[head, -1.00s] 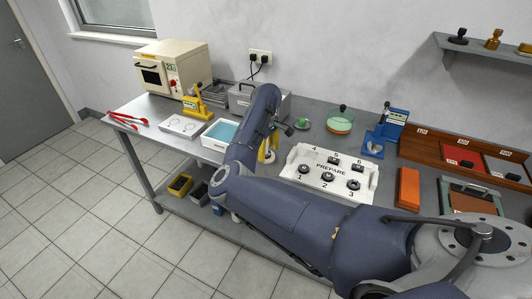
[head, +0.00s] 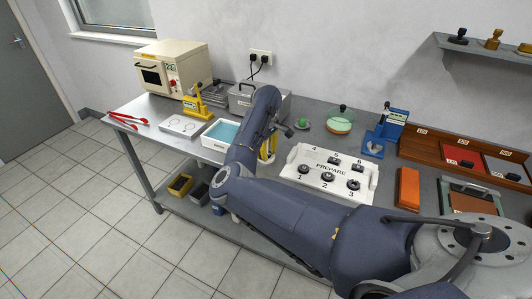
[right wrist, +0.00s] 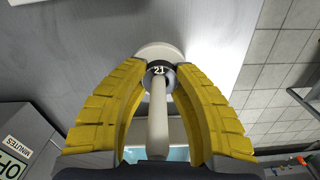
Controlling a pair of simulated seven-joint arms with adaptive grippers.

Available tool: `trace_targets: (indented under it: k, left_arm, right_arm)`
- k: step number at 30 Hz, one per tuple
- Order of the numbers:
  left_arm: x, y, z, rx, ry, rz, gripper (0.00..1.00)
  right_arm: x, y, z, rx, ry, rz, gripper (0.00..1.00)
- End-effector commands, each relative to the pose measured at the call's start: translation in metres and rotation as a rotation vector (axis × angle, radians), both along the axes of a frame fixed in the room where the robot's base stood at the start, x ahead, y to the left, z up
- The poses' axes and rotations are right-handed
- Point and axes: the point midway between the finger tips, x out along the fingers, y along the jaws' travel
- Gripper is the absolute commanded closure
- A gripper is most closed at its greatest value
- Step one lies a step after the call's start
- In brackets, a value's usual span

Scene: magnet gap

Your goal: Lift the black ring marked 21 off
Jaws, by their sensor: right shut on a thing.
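The black ring marked 21 (right wrist: 158,70) shows in the right wrist view, around a pale upright post (right wrist: 158,115) with a round white end (right wrist: 160,49) beyond it. My right gripper (right wrist: 160,66) has its yellow fingers on both sides of the ring and is shut on it. In the head view, my right arm hides most of the right gripper; only bits of its yellow fingers show. The ring and post cannot be made out there. My left gripper is not in view.
A white tray (head: 316,181) marked PREPARE, holding several black pieces, stands right of my right gripper. A blue-filled tray (head: 208,138) and a white plate with two circles (head: 180,127) lie left. An orange block (head: 408,188) and wooden board lie further right.

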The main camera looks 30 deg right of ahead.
Motion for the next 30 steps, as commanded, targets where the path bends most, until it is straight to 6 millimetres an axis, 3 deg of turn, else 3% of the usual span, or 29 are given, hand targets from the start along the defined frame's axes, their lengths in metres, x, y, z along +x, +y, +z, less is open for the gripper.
trace_targets:
  k: [8,30]
  left_arm:
    - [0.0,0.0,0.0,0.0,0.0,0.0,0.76]
    - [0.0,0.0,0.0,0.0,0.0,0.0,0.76]
  right_arm:
    - [0.0,0.0,0.003,-0.001,0.0,0.0,1.0]
    - [0.0,0.0,0.035,0.0,-0.001,-0.001,1.0]
